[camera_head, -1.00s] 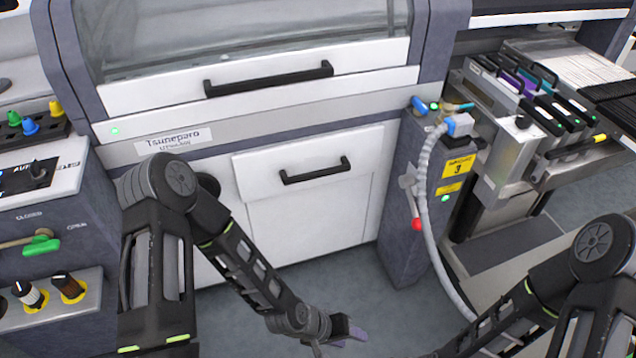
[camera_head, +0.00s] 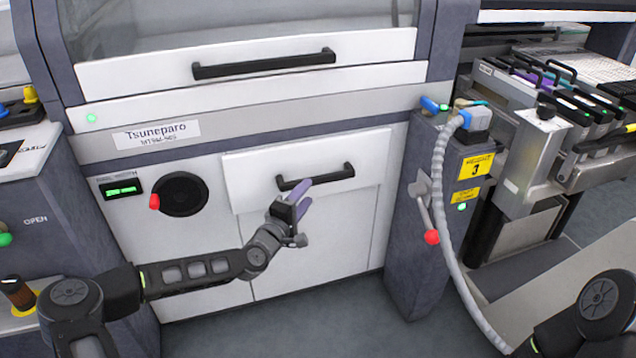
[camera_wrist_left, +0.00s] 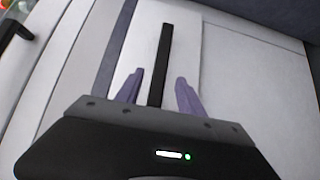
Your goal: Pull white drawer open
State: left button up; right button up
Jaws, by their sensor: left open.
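The white drawer (camera_head: 240,185) is a flat panel in the front of the Tsuneparo machine, with a black bar handle (camera_head: 316,176). It looks shut. My left gripper (camera_head: 307,198) is open, its purple fingers just in front of and below the handle. In the left wrist view the handle (camera_wrist_left: 160,65) runs away from me between the two spread fingers (camera_wrist_left: 158,92); I cannot tell whether either touches it. My right arm's links show at the lower right, but its gripper is outside the view.
A wider panel with another black handle (camera_head: 264,64) is above the drawer. A dial with a red knob (camera_head: 155,202) is at left. A grey post with a red-tipped lever (camera_head: 432,237) and a ribbed hose (camera_head: 438,190) stands at right. The floor in front is clear.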

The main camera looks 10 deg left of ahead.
aim_at(316, 183)
pick_arm(q)
jog(key=shift+b+x, duration=0.45)
jog(key=shift+x, duration=3.4)
jog(key=shift+d, duration=0.1)
jog(key=shift+c, duration=0.4)
grip_shut()
jog(key=shift+f, duration=0.1)
